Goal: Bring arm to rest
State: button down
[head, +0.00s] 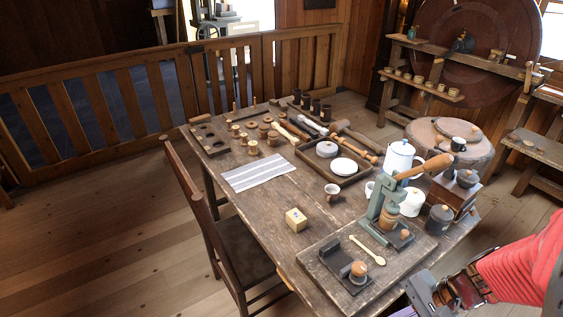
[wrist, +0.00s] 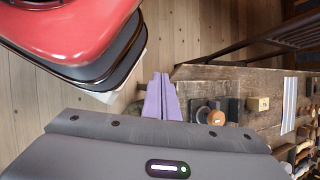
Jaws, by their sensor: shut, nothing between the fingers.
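My gripper (wrist: 161,97) shows in the wrist view with its two purple fingers together and nothing between them. It hangs beside the near end of the wooden table (wrist: 200,72), over the plank floor, apart from the things on the table. In the head view my red arm comes in from the lower right, and the grey gripper body is at the table's near right corner. The purple fingers are mostly cut off by the bottom edge there. The spools (head: 264,130) stand at the table's far end, well away from my gripper.
Nearest my gripper is a board with a dark block and a wooden knob (head: 358,270). A green lever press (head: 385,210), a white pot (head: 399,158) and a grinder (head: 455,190) stand close by. A chair (head: 225,225) is at the table's left. Floor at left is clear.

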jog(key=w+a+r+n+t+h, duration=0.1)
jog(key=a+r+n+t+h, duration=0.1)
jog(key=r+n, duration=0.4)
jog(key=w+a+r+n+t+h, duration=0.1)
jog(key=a+r+n+h, duration=0.3)
jog(key=r, duration=0.8)
jog(key=shift+a+r+n+t, duration=0.3)
jog(key=shift+a+n+t, duration=0.55)
jog(key=shift+n, duration=0.35)
jog(key=shift+d, duration=0.15)
